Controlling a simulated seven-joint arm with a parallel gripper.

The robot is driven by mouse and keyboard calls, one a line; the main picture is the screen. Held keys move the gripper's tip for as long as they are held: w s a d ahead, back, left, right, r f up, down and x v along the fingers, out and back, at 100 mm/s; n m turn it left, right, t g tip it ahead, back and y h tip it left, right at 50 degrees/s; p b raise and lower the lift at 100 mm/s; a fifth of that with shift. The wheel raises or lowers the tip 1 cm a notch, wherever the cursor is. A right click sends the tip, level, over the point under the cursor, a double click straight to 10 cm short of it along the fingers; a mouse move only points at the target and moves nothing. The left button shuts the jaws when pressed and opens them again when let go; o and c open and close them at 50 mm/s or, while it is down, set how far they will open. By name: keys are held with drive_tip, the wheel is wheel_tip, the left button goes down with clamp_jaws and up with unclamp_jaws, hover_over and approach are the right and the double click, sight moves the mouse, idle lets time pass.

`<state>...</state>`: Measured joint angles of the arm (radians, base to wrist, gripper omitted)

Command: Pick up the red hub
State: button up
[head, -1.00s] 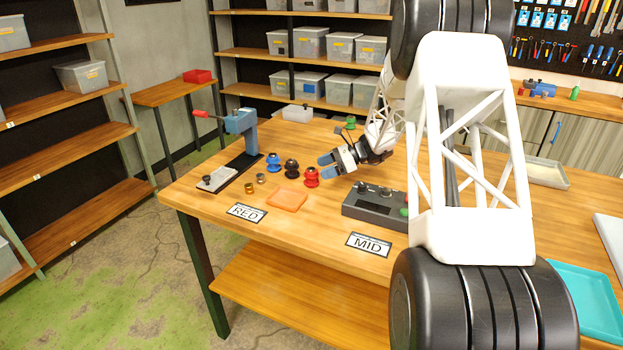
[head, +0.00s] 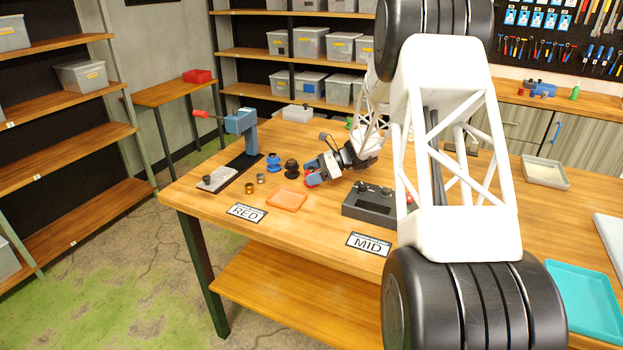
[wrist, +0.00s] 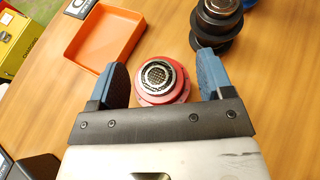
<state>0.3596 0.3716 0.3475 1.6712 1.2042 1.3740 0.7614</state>
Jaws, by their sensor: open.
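The red hub (wrist: 161,82) stands on the wooden table and shows in the wrist view between the two blue fingers of my gripper (wrist: 161,85). Its metal centre faces the camera. The fingers are spread apart, with a gap visible on the left of the hub and a smaller one on the right. In the head view my gripper (head: 309,172) is low over the table, and the red hub (head: 311,182) is mostly hidden behind its fingers.
A black hub (head: 291,168) stands close beside the right finger in the wrist view, with a blue hub (head: 273,163) beyond it. An orange tray (head: 287,200) lies to the left. A dark control box (head: 370,203) stands right of my gripper in the head view.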

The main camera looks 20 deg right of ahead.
sight(311, 169)
idle(0.4)
drive_tip(key=c, duration=0.9)
drive_tip(key=shift+r, duration=0.15)
drive_tip(key=shift+r, duration=0.85)
drive_tip(key=shift+s+r, duration=0.2)
drive_tip(key=shift+r, duration=0.65)
drive_tip(key=s+a, duration=0.1)
drive_tip(key=s, duration=0.4)
drive_tip(key=s+r, duration=0.1)
drive_tip(key=s, duration=0.4)
drive_tip(key=s+a, duration=0.1)
drive_tip(key=s, duration=0.4)
drive_tip(key=shift+s+a+r, duration=0.2)
drive_tip(key=shift+a, duration=0.1)
